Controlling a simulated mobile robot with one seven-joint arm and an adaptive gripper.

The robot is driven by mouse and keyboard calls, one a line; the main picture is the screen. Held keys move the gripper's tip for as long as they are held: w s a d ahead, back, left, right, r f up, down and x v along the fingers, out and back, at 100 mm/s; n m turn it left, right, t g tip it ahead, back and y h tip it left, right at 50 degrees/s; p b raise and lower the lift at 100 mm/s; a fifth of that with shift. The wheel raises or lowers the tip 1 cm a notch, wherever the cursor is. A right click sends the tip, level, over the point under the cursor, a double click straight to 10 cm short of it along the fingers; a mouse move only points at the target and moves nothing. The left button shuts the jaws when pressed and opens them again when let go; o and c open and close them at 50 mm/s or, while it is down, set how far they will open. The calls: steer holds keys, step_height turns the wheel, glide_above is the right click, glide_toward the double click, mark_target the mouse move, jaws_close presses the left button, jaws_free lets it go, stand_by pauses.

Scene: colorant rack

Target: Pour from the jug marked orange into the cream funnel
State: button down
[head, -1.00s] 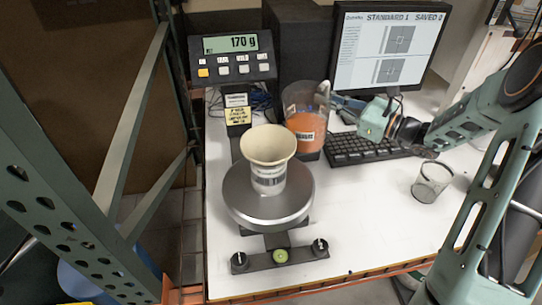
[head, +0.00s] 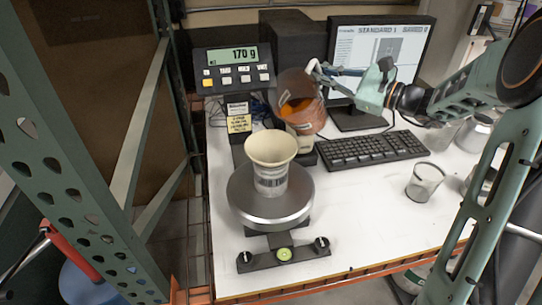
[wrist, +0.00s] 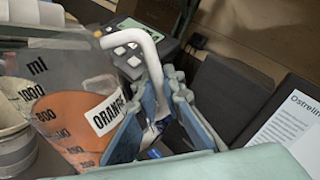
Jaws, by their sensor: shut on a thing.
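The jug marked orange (head: 301,103) is a clear jug with orange liquid inside. It is tilted in the air behind and to the right of the cream funnel (head: 270,147). My gripper (head: 326,78) is shut on its handle. In the wrist view the jug (wrist: 75,112) shows its ORANGE label and volume marks, with the white handle between my gripper's fingers (wrist: 155,112). The funnel sits upright in a pale labelled container (head: 270,181) on the round scale pan (head: 247,208). I see no stream leaving the jug. The scale display (head: 232,56) reads 170 g.
A keyboard (head: 370,149) and a monitor (head: 381,55) stand right of the jug. A green rack post (head: 75,165) rises at the left. The table's front middle is clear.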

mark_target(317, 65)
steer(key=shift+s+a+r+n+b, duration=0.1)
steer(key=shift+s+n+b, duration=0.15)
steer(key=shift+b, duration=0.3)
steer(key=shift+a+r+n+b, duration=0.1)
steer(key=shift+r+n+b, duration=0.2)
steer(key=shift+n, duration=0.15)
steer(key=shift+s+a+r, duration=0.1)
steer(key=shift+s+r, duration=0.1)
steer(key=shift+s, duration=0.05)
steer(key=shift+w, duration=0.15)
steer(key=shift+s+a+r+n+b, duration=0.3)
steer(key=shift+s+r+n+b, duration=0.25)
steer(key=shift+n+b, duration=0.35)
stand_by(1.4)
steer(key=shift+s+a+r+n, duration=0.15)
steer(key=shift+s+r+n, duration=0.15)
steer(key=shift+r+n, duration=0.15)
stand_by(2.3)
